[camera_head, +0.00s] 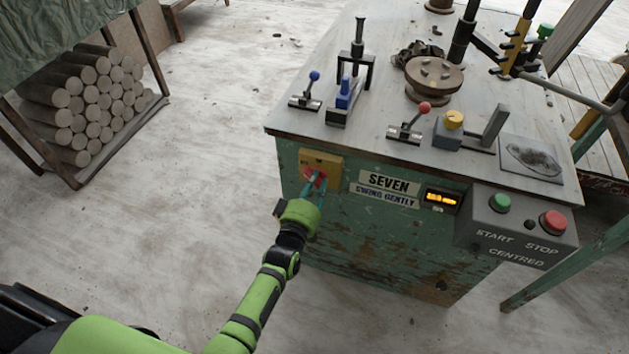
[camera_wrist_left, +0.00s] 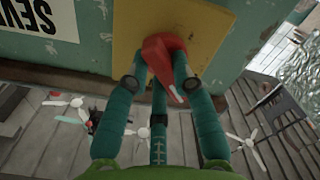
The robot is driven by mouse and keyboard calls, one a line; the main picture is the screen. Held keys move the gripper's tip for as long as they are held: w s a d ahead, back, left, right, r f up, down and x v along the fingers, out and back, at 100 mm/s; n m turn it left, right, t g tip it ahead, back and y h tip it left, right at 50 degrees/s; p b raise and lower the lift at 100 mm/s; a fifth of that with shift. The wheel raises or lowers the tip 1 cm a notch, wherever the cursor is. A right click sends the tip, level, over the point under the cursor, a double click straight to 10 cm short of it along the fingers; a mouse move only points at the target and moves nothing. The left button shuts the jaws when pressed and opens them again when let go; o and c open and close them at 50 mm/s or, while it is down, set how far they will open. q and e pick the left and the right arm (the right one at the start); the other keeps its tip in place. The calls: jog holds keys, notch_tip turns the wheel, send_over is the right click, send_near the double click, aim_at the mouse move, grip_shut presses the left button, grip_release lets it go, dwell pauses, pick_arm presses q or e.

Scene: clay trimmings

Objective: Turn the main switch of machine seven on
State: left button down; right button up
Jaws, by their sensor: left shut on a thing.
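The main switch is a red handle (camera_head: 317,178) on a yellow plate (camera_head: 330,162) on the green front of machine seven (camera_head: 348,223), left of the SEVEN label (camera_head: 388,183). My left gripper (camera_head: 310,189) reaches up to it from below and is shut on the red handle. In the left wrist view the red handle (camera_wrist_left: 161,55) sits between the teal fingers of the left gripper (camera_wrist_left: 160,78), in front of the yellow plate (camera_wrist_left: 120,40). The fingers partly hide the handle, and I cannot tell its exact angle. My right gripper is not in view.
A lit amber display (camera_head: 441,199) and a grey box with a green START button (camera_head: 499,202) and a red STOP button (camera_head: 553,222) are to the right. Clamps and a turntable (camera_head: 434,76) stand on top. A rack of clay logs (camera_head: 90,100) is at left; the floor between is clear.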

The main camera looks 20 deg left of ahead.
pick_arm(q)
jog(key=m, duration=0.4)
jog(key=shift+d+m+p, duration=0.1)
jog(key=shift+m+p, duration=0.2)
jog(key=shift+p, duration=0.05)
jog(key=shift+f+m, duration=0.15)
jog(key=shift+m, duration=1.65)
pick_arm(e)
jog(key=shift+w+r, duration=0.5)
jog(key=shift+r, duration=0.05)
pick_arm(q)
jog(key=c, duration=1)
grip_release()
jog(key=shift+c, duration=0.2)
jog(key=shift+s, duration=0.1)
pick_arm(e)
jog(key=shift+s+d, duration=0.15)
pick_arm(q)
jog(key=s, duration=1.1)
jog(key=shift+s+a, duration=0.25)
jog(key=shift+s, duration=0.15)
